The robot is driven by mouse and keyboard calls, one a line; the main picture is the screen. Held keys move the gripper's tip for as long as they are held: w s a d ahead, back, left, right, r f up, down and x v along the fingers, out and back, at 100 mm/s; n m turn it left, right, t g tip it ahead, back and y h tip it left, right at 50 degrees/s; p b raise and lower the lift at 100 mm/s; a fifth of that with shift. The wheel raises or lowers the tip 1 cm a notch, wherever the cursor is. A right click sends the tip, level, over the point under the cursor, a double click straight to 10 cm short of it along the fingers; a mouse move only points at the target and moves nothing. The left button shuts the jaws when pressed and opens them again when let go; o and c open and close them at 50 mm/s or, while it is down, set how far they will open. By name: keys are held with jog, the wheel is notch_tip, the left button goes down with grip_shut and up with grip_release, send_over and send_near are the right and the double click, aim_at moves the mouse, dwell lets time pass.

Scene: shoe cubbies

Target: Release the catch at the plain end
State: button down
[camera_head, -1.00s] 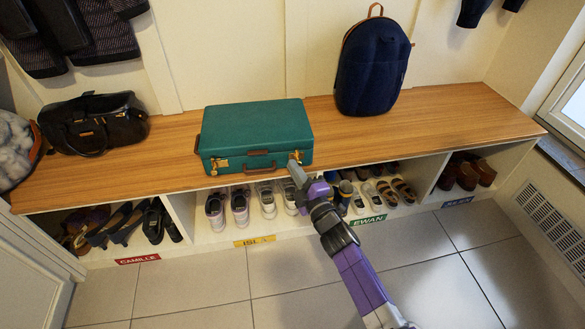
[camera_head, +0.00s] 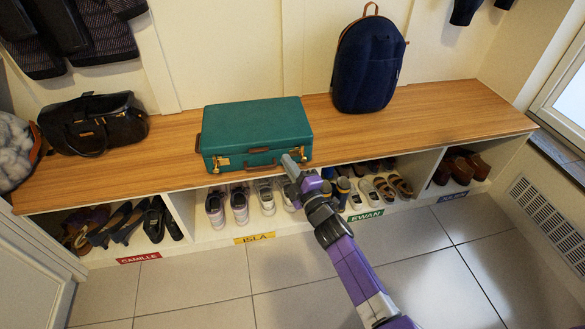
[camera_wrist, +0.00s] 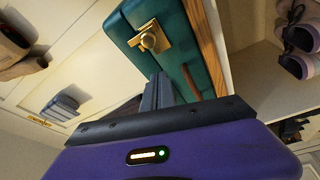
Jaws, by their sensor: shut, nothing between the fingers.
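A green suitcase (camera_head: 257,125) lies flat and shut on the bench. A brown strap shows on its left end; its right end looks plain. Its front has a brass catch near the left end (camera_head: 221,162), a brown handle (camera_head: 258,163) in the middle, and a right-hand catch mostly hidden by my gripper. In the wrist view a brass catch (camera_wrist: 151,38) shows clearly, apparently the right-hand one; I cannot tell whether it is released. My gripper (camera_head: 288,160) is shut and empty, in front of the suitcase near its right end. In the wrist view its fingers (camera_wrist: 158,92) overlap the green front near the handle.
The wooden bench (camera_head: 430,118) carries a black bag (camera_head: 95,122) at left and a navy backpack (camera_head: 368,65) at right. Shoes fill the cubbies below, above name labels such as the yellow one (camera_head: 254,238). The floor in front is clear.

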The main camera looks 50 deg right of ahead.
jog(key=r+p+v, duration=0.1)
jog(key=v, duration=0.9)
jog(key=shift+f, duration=0.4)
jog(key=s+a+r+m+g+y, duration=0.15)
jog(key=s+a+r+m, duration=0.25)
jog(key=s+a, duration=0.45)
jog(key=s+a+r+m+g+y, duration=0.1)
jog(key=s+a+r+m+y, duration=0.35)
jog(key=s, duration=0.75)
jog(key=s+a+r+m+g, duration=0.1)
jog(key=s+a+r+m, duration=0.15)
jog(key=s+a, duration=0.7)
notch_tip(320, 180, up, 28)
jog(key=d+p, duration=0.1)
jog(key=p, duration=2.6)
jog(key=shift+p, duration=0.4)
